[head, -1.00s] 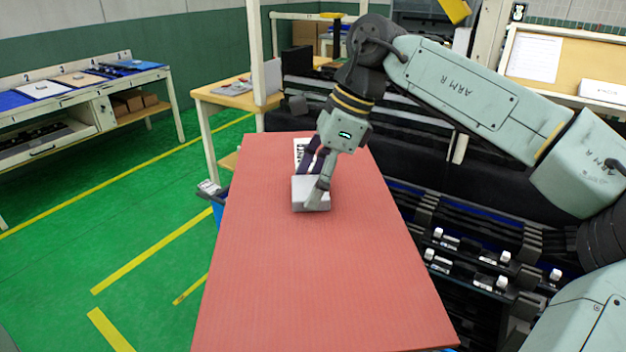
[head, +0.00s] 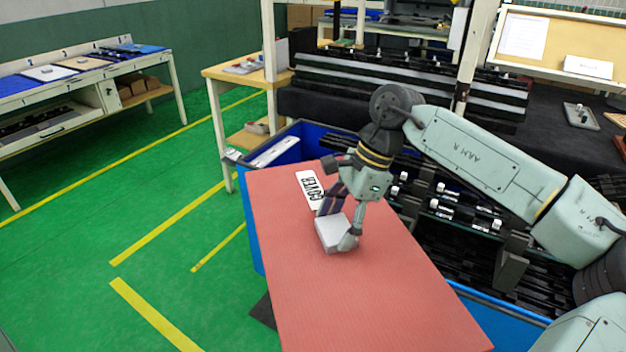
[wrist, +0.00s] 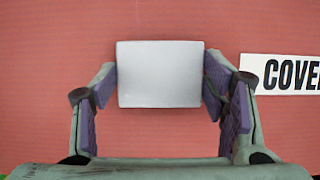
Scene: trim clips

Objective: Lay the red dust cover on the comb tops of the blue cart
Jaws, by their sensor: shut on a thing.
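The red dust cover (head: 370,290) is a large flat sheet with a white "COVER" label (head: 311,190) and a pale grey block (head: 329,234) on its top. My gripper (head: 340,225) is shut on the grey block. In the wrist view the fingers press on both sides of the block (wrist: 159,74), with the red sheet (wrist: 50,70) behind it. The blue cart (head: 252,215) is below and behind the cover. Its dark combs (head: 465,255) show to the right of the cover. The cover lies over the cart's left part and sticks out toward me; whether it touches the combs I cannot tell.
White-tipped parts (head: 465,218) sit among the combs. A wooden-topped table (head: 235,75) stands behind the cart at the left. A long bench (head: 150,75) is at the far left. The green floor (head: 110,215) with yellow lines is clear on the left.

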